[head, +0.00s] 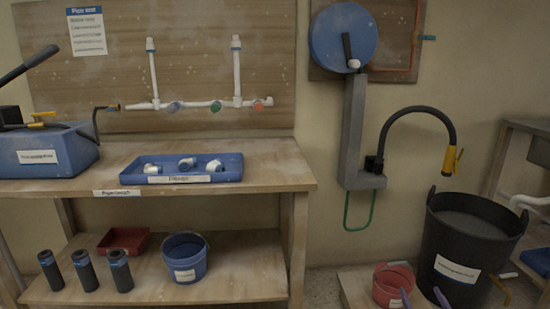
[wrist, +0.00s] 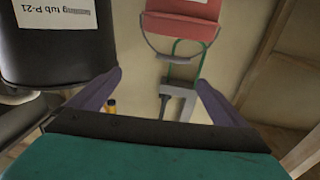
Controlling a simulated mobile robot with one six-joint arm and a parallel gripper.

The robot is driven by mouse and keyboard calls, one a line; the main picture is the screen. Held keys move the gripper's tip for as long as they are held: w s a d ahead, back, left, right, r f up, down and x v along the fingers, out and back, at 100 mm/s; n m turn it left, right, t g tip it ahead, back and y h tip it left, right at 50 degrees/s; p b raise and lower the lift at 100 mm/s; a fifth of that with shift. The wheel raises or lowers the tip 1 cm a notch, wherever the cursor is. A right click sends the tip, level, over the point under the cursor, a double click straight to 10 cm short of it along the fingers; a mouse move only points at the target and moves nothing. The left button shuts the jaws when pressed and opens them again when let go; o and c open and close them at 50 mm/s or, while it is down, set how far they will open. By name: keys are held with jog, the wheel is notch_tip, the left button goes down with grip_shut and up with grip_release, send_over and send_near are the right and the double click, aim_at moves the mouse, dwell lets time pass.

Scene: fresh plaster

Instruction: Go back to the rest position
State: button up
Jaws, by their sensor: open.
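My gripper (head: 423,298) shows only as purple fingertips at the bottom edge of the head view, in front of the red bucket (head: 393,271) and the black tub (head: 433,225). In the wrist view its two purple fingers (wrist: 160,77) are spread wide with nothing between them. The red bucket (wrist: 180,27) with its wire handle shows at the top of the wrist view, beyond the fingertips. The black tub (wrist: 55,62) with a white label is at the upper left there. Most of my arm is out of the head view.
A wooden workbench (head: 262,178) stands at left, holding a blue tray (head: 232,173) of white fittings and a blue box (head: 75,165). Its lower shelf holds a blue bucket (head: 187,262), a red tray (head: 125,241) and several black tubes. A black hose (head: 420,109) arches above the tub.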

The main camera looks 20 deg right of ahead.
jog(key=w+a+f+m+g+p, duration=0.2)
jog(key=w+a+g+p, duration=0.3)
jog(key=w+a+p, duration=0.5)
jog(key=s+a+f+g+y+p, duration=0.1)
jog(key=a+g+p, duration=0.15)
jog(key=a, duration=0.45)
jog(key=a+f+n+g+y+p, duration=0.1)
jog(key=a+g+p, duration=0.15)
jog(key=a, duration=0.45)
jog(key=s+a+f+g+y+p, duration=0.1)
jog(key=a+f+p, duration=0.15)
jog(key=a, duration=0.45)
jog(key=s+a+r+n+g+y+p, duration=0.1)
jog(key=s+a+g+p, duration=0.3)
jog(key=a, duration=0.5)
jog(key=s+a+r+n+g+y+p, duration=0.1)
jog(key=s+a+r+n+y+p, duration=0.1)
jog(key=s+a+p, duration=0.45)
jog(key=s+a+r+n+g+y+p, duration=0.1)
jog(key=s+a+r+g+p, duration=0.1)
jog(key=s+a, duration=0.5)
jog(key=s+a+r+n+g+p, duration=0.2)
jog(key=s+a+r+g, duration=0.2)
jog(key=a, duration=0.6)
jog(key=s+r, duration=0.2)
jog(key=s, duration=0.1)
jog(key=shift+s+y, duration=0.2)
jog(key=shift+y, duration=0.2)
jog(key=shift+a+r, duration=0.1)
